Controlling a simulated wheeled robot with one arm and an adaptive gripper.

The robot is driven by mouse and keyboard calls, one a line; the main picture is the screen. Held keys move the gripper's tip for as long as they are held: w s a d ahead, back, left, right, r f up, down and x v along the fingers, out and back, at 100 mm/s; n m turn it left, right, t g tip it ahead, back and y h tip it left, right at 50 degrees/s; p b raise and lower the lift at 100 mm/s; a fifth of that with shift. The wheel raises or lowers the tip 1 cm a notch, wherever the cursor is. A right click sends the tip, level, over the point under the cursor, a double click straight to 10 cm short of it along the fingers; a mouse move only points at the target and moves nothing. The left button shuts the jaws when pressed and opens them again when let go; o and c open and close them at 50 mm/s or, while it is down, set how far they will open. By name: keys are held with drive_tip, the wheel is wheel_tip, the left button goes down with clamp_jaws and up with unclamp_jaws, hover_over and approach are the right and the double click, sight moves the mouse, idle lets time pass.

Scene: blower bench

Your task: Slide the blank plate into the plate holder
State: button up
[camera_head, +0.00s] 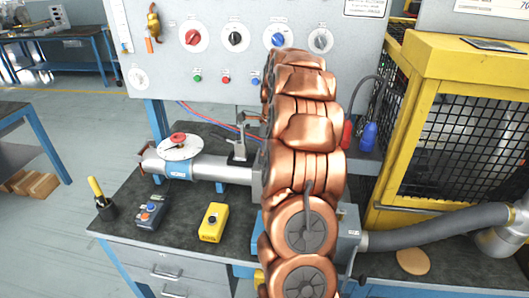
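My copper-coloured arm fills the middle of the view and hides part of the bench and panel behind it. My gripper does not show. A grey pipe (215,168) runs across the bench to behind my arm. An upright dark metal bracket (239,148) with a lever stands at the pipe, just left of my arm; I cannot tell whether it is the plate holder. I cannot make out the blank plate. A flat tan disc (412,261) lies on the bench at the lower right; I cannot tell what it is.
A white dial with a red knob (179,140) sits on the pipe. A grey hose (430,232) and a yellow mesh cage (430,50) are at right.

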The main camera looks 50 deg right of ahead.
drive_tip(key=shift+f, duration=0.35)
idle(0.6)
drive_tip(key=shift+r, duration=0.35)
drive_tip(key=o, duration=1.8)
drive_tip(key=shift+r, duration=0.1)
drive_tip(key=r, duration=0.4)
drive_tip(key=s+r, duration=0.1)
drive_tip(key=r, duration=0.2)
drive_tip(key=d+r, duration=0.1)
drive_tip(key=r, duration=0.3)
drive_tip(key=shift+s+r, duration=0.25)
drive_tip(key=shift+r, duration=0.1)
